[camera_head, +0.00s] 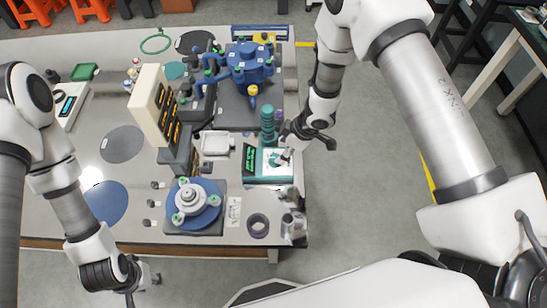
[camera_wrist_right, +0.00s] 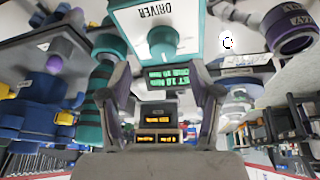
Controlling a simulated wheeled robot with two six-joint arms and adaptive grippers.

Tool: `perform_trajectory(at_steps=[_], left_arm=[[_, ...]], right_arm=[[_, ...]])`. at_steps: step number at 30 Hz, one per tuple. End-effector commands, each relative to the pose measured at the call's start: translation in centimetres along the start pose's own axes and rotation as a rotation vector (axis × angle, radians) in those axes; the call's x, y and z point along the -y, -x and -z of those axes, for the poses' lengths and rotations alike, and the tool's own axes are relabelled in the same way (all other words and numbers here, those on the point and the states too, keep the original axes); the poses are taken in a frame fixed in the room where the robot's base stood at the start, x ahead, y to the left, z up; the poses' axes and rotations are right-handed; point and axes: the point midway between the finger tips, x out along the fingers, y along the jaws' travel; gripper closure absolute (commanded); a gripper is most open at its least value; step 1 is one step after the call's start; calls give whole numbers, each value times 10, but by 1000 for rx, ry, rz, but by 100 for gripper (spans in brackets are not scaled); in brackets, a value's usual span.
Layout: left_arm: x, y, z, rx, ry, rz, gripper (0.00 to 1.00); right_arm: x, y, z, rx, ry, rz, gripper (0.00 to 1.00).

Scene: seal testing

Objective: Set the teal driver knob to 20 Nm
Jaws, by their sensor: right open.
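The white-and-teal driver box (camera_head: 272,172) lies near the right edge of the table, with a dark display (camera_head: 249,161) on its left side. In the right wrist view the driver (camera_wrist_right: 130,18) carries a round teal knob (camera_wrist_right: 162,42) and a green-lit display (camera_wrist_right: 168,78); its top line seems to read "SET 10", the rest is too small. My right gripper (camera_head: 292,150) is over the driver's far right part. In its wrist view the open fingers (camera_wrist_right: 163,80) are empty, with the knob ahead between their lines. My left gripper (camera_head: 143,284) hangs off the table's front edge; its opening is unclear.
A teal ribbed column (camera_head: 267,125) stands right behind the driver, close to my right gripper. A white tray (camera_head: 215,143) is left of it. A blue round fixture (camera_head: 196,220) and a dark ring (camera_head: 258,225) are in front. Blue machinery (camera_head: 240,65) stands behind.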

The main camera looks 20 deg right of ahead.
Motion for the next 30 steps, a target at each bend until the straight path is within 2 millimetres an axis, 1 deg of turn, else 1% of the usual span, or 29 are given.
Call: perform_trajectory(at_steps=[3,7,10,16,17,18,20,21,22,30], left_arm=[[0,7,0,1,0,0,60],[0,11,0,1,0,0,60],[0,11,0,1,1,0,60],[0,10,0,1,0,0,60],[0,10,0,1,0,0,60],[0,10,0,1,0,0,60],[0,10,0,1,1,0,60],[0,10,0,1,1,0,60],[0,10,0,1,0,0,60],[0,9,0,1,0,0,60]], right_arm=[[1,-23,0,1,2,3,37],[1,-43,1,0,2,2,37],[1,-51,0,0,1,2,37],[1,-53,0,0,0,1,37],[1,-53,0,0,0,1,40],[1,-53,0,0,0,1,55],[1,-53,0,0,-1,2,76],[1,-53,0,0,-1,2,90],[1,-53,0,0,-1,2,97],[1,-53,0,0,-10,-2,97]])
